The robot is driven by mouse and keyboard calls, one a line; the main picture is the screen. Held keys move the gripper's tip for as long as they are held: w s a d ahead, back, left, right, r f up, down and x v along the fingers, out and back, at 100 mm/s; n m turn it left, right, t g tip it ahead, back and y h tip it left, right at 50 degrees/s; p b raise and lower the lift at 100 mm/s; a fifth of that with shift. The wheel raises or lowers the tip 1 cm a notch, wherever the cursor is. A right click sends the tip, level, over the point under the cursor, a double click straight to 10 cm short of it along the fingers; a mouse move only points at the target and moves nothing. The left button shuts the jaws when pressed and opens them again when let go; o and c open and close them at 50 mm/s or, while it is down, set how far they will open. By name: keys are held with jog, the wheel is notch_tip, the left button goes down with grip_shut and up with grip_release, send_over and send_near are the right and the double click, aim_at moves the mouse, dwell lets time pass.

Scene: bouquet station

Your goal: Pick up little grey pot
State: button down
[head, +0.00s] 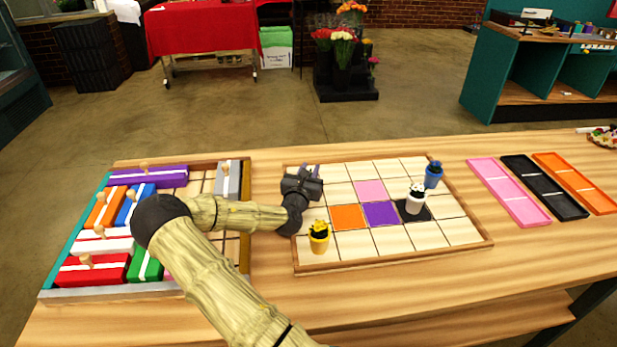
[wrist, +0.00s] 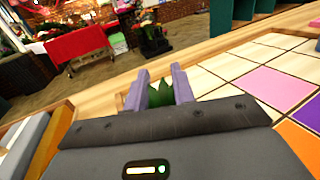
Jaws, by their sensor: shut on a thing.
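My gripper (head: 309,170) is over the left part of the tiled board (head: 395,263), near its back left corner. In the wrist view its two purple-grey fingers (wrist: 162,80) stand close on either side of pointed green leaves (wrist: 162,96). The gripper is shut on this plant's pot, the little grey pot. The pot's body is hidden behind the gripper in both views, so I cannot tell whether it touches the board.
A yellow pot (head: 319,238), a white pot (head: 415,198) and a blue pot (head: 433,175) stand on the board. A box of coloured blocks (head: 95,295) is at left. Pink (head: 507,192), black (head: 545,187) and orange (head: 577,183) trays lie at right.

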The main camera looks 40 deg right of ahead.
notch_tip(320, 180, up, 10)
jog(key=shift+f, duration=0.2)
dwell(0.6)
